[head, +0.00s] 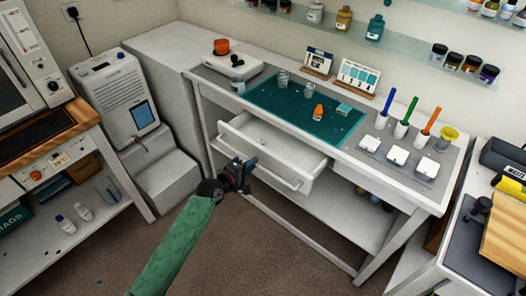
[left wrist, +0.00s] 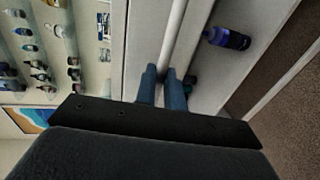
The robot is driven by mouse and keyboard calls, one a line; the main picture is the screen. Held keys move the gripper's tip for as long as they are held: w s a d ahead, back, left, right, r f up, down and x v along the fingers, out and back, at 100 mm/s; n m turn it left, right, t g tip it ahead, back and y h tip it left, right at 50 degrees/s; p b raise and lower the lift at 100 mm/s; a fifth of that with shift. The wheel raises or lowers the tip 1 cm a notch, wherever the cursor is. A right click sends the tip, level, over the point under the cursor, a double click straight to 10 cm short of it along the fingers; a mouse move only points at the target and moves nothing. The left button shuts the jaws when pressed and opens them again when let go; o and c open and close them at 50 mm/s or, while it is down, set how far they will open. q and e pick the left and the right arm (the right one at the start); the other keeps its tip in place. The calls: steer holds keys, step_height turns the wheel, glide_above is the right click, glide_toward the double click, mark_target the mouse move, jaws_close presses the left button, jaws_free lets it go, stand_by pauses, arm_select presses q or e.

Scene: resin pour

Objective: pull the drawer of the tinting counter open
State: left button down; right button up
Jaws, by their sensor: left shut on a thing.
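The white drawer (head: 312,168) of the tinting counter (head: 362,165) stands pulled out from under the counter top. Its inside shows and looks mostly empty, with a small pale thing in it. A white bar handle (head: 276,178) runs along its front. My left gripper (head: 248,163) is at the left end of the handle, with its green-sleeved arm coming from below. In the left wrist view its two blue fingers (left wrist: 163,88) are shut on the white bar handle (left wrist: 174,40). My right gripper is out of view.
A teal mat (head: 275,108) with small jars and an orange bottle (head: 318,112) lies on the counter. A lower shelf (head: 310,212) runs beneath the drawer. A grey cabinet step (head: 172,178) stands left of it. Brown floor (head: 240,250) in front is clear.

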arm_select(q)
steer(key=shift+f+p+v, duration=0.15)
steer(key=shift+f+v, duration=0.1)
steer(key=shift+v, duration=0.95)
steer(key=shift+f+p+v, duration=0.15)
steer(key=shift+f+v, duration=0.05)
steer(key=shift+v, duration=1)
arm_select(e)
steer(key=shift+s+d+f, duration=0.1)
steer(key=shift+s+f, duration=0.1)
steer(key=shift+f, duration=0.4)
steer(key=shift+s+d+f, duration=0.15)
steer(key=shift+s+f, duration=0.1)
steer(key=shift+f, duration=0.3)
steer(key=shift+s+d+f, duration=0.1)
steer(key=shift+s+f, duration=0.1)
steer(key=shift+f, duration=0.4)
arm_select(q)
steer(key=shift+s+a, duration=0.1)
steer(key=c, duration=1.5)
jaws_free()
steer(key=shift+b+v, duration=1.1)
steer(key=shift+v, duration=2.8)
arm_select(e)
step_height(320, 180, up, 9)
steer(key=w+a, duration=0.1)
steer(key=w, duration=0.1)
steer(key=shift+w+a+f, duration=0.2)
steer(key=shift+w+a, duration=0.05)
